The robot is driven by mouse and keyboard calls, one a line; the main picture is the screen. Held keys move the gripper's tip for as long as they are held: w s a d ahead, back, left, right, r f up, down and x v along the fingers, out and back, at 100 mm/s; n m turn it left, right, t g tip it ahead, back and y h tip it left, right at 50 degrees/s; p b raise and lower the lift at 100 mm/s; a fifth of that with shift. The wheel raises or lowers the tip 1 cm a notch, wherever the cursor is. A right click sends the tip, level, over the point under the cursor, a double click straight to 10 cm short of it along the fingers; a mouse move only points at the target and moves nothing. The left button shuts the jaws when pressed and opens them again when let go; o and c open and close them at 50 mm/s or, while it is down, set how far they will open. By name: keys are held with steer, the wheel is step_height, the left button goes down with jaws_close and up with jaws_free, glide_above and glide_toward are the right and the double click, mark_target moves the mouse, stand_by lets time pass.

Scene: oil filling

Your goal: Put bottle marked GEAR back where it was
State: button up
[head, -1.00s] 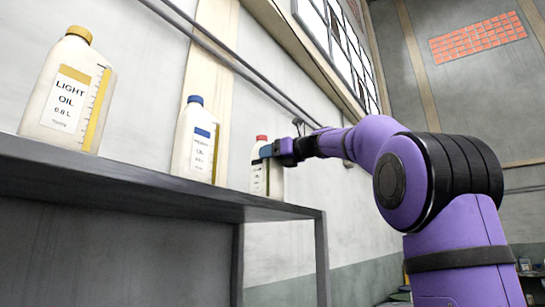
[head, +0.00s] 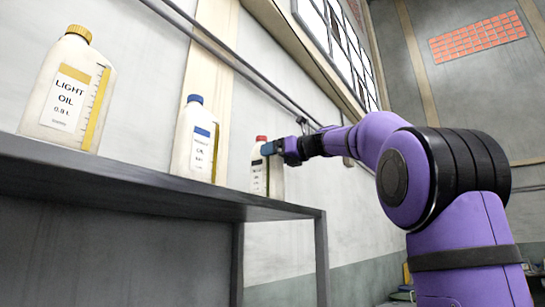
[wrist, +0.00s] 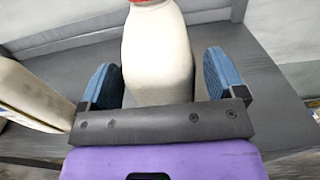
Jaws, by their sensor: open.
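A white bottle with a red cap (head: 259,180) stands upright at the right end of the dark shelf (head: 110,178). Its label is too small to read in the head view. In the wrist view the red-capped bottle (wrist: 158,55) lies between the two blue finger pads of my gripper (wrist: 163,82). The jaws are open, with a gap on each side of the bottle. In the head view my gripper (head: 271,148) is at the bottle's upper part, hiding some of it.
A bottle with a blue cap (head: 197,140) stands to the left, and a LIGHT OIL bottle with a yellow cap (head: 70,90) stands farther left. In the wrist view a neighbouring bottle (wrist: 30,95) is close to the left finger. A wall rises behind the shelf.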

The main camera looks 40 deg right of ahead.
steer(key=v, duration=1)
steer(key=shift+s, duration=0.35)
steer(key=shift+d+r, duration=0.1)
